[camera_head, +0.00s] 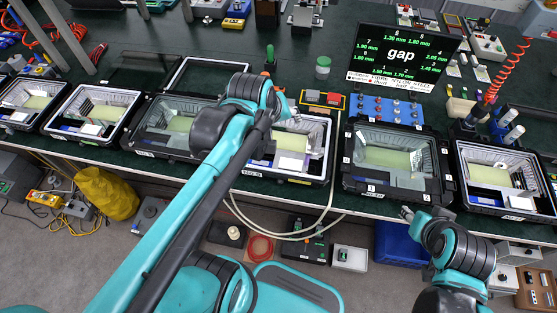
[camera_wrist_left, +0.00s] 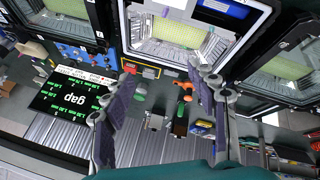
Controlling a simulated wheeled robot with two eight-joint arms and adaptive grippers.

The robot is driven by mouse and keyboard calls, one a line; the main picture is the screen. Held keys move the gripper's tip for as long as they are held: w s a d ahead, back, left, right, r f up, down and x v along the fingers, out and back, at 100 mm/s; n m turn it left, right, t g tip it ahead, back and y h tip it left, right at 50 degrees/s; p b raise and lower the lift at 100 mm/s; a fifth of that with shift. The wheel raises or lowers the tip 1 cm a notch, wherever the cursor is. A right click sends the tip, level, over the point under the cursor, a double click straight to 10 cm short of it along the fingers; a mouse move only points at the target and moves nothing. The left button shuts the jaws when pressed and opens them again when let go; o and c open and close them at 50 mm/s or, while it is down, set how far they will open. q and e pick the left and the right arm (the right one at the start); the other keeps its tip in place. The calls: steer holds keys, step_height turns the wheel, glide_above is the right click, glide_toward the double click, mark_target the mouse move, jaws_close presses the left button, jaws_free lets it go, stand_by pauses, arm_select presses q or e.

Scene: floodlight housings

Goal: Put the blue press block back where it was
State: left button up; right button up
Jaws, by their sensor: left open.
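I cannot pick out the blue press block for certain in either view. A small tray (camera_head: 341,109) with yellow edges holds a red block (camera_head: 333,98) and a grey block (camera_head: 312,96) behind the middle housing; it also shows in the left wrist view (camera_wrist_left: 143,69). My left gripper (camera_head: 287,104) is above the back edge of the middle open housing (camera_head: 318,172), left of the tray.
Open housings stand in a row along the bench front, including one on the right (camera_head: 385,187). A blue panel with knobs (camera_head: 388,109) and a gap display (camera_head: 402,60) stand behind. A green-lidded jar (camera_head: 322,68) stands behind the tray. Dark bench surface shows around the jar.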

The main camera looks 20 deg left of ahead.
arm_select(q)
steer(key=s+d+f+m+t, duration=0.1)
steer(key=s+d+f+m, duration=0.2)
steer(key=s+m, duration=0.4)
steer(key=shift+s+d+f+m, duration=0.15)
steer(key=shift+s+f+m, duration=0.15)
steer(key=shift+s+f, duration=0.55)
steer(key=shift+r, duration=0.1)
